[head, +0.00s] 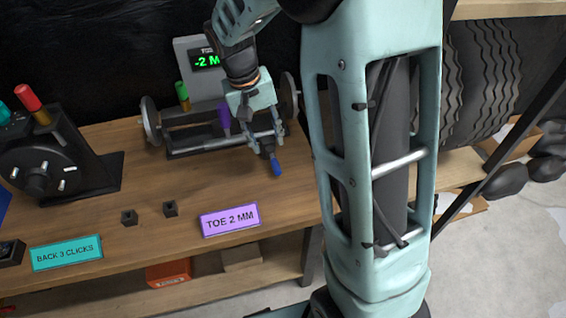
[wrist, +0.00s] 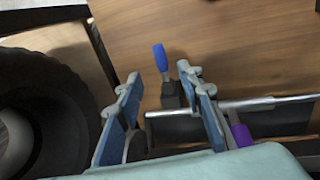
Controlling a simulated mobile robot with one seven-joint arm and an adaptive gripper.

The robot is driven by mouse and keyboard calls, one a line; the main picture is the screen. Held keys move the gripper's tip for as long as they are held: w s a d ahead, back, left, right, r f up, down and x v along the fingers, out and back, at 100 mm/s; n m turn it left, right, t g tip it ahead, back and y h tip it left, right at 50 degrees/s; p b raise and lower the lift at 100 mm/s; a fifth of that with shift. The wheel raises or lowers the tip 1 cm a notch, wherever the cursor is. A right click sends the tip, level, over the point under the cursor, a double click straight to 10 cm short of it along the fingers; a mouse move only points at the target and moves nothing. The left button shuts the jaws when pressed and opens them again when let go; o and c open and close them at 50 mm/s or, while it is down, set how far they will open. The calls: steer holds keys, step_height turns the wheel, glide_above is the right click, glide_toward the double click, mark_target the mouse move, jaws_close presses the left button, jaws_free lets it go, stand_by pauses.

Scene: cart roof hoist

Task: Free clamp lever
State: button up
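A lever with a blue handle (head: 276,165), likely the clamp lever, sticks out from the front right of the wheel-and-rod fixture (head: 205,145) on the bench. In the wrist view its blue handle (wrist: 160,57) points away from me, with a dark base below it. My gripper (head: 262,130) is above the right part of the fixture. In the wrist view my gripper (wrist: 158,75) is open, with the lever appearing between its two blue-padded fingers. I cannot tell whether either finger touches it. My gripper partly hides the lever's mount in the head view.
A purple handle (head: 224,118) stands left of my gripper, and a green one (head: 182,92) farther left. Behind is a display (head: 207,60) reading "-2 M", partly hidden. A purple "TOE 2 MM" sign (head: 230,219) and small black blocks (head: 129,217) are in front. Tyres (head: 490,75) stand right.

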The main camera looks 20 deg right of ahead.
mark_target(276, 166)
steer(key=f, duration=0.3)
steer(key=d+f+b, duration=0.1)
steer(key=f, duration=0.2)
steer(key=d+f, duration=0.1)
steer(key=f, duration=0.3)
steer(key=shift+c, duration=0.4)
jaws_close()
